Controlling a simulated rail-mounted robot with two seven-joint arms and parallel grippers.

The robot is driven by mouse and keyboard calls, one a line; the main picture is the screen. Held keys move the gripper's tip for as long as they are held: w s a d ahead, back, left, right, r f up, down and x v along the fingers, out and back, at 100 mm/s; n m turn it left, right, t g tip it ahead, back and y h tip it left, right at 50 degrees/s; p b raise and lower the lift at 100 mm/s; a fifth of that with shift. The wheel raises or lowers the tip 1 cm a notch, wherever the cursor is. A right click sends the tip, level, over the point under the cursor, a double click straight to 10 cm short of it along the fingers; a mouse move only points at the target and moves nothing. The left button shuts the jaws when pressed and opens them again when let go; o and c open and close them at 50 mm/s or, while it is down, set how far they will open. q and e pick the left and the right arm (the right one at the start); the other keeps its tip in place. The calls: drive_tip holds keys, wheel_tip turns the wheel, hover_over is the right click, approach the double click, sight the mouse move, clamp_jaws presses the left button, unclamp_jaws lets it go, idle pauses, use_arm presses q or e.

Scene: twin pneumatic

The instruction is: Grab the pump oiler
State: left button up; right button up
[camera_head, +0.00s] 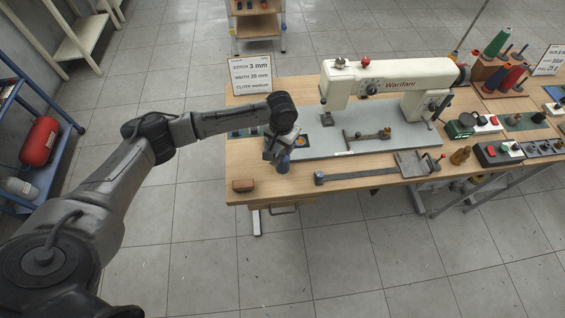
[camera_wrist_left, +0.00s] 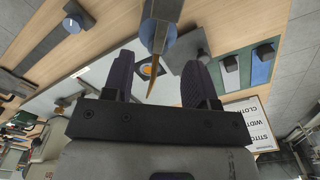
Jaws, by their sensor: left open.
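The pump oiler shows in the left wrist view (camera_wrist_left: 160,14) with a blue-grey body and a thin brass spout pointing between the fingers. In the head view, its blue lower part (camera_head: 283,164) shows just below my left gripper (camera_head: 276,148), on the table's left part. The gripper hides the rest there. In the wrist view, the two dark fingers of my left gripper (camera_wrist_left: 158,80) are apart, one on each side of the spout. I cannot tell whether either finger touches the oiler. My right gripper is not in view.
The sewing machine (camera_head: 385,80) stands behind on a grey plate (camera_head: 350,137). A brown block (camera_head: 243,185) lies left at the front edge. A long metal strip (camera_head: 360,174) lies right of the oiler. A sign (camera_head: 250,75) stands at the back left.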

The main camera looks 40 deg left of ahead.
sight(282, 152)
use_arm(q)
drive_tip(key=shift+d+f+b, duration=0.1)
drive_tip(key=shift+f+b, duration=0.25)
drive_tip(key=shift+f, duration=2)
clamp_jaws()
